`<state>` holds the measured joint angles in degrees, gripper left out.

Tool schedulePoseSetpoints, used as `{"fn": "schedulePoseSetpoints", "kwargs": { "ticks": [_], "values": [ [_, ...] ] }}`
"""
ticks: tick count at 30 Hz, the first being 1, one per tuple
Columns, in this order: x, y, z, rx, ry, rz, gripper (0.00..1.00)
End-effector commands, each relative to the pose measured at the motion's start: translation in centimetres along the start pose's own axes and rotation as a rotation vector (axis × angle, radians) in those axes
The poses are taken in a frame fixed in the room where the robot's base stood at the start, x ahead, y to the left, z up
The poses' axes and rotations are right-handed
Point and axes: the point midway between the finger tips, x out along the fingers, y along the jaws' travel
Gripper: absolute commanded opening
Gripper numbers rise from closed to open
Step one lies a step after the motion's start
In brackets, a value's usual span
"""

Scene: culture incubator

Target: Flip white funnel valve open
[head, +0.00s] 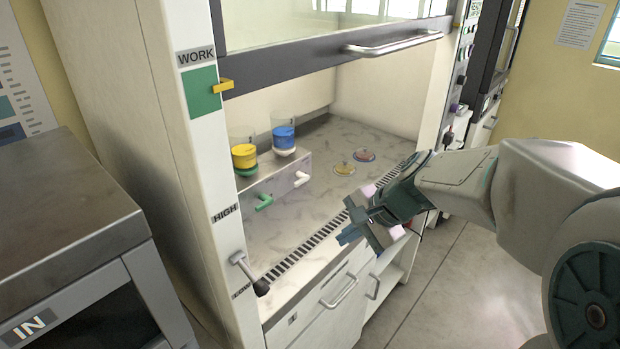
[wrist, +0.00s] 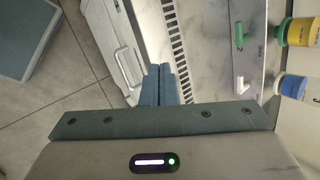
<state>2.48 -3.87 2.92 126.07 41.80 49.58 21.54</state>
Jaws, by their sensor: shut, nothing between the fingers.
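The white valve handle (head: 301,179) sticks out from the front of a pale stand inside the hood, below the funnel with blue liquid (head: 283,136). It also shows in the wrist view (wrist: 241,86) at the right. A green valve handle (head: 264,202) sits to its left, below the funnel with yellow liquid (head: 244,154); the green handle shows in the wrist view too (wrist: 239,35). My gripper (head: 346,236) is shut and empty in front of the hood's front edge, apart from both handles. Its closed fingers show in the wrist view (wrist: 160,84).
The hood sash with its bar handle (head: 395,43) is raised above the opening. Two small dishes (head: 344,169) (head: 364,155) lie on the marble worktop (head: 325,200). A lever with a dark knob (head: 260,287) juts from the left post. The worktop before the stand is clear.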

Motion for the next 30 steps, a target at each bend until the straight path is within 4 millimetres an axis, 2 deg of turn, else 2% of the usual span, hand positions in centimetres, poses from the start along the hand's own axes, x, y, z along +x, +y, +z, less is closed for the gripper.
{"fn": "schedulePoseSetpoints", "kwargs": {
  "ticks": [1,5,9,15,18,21,30],
  "values": [
    [2.3,-1.3,-1.4,0.114,-0.037,-0.050,0.00],
    [6.1,-5.5,-4.5,0.422,-0.133,-0.190,0.00],
    [10.0,-9.2,-8.7,0.749,-0.246,-0.327,0.00],
    [13.9,-12.2,-14.3,1.114,-0.384,-0.471,0.00],
    [14.9,-13.0,-16.0,1.221,-0.428,-0.512,0.00],
    [15.3,-13.4,-16.9,1.277,-0.453,-0.536,0.00],
    [15.4,-13.5,-17.2,1.293,-0.459,-0.542,0.00]
  ]
}}
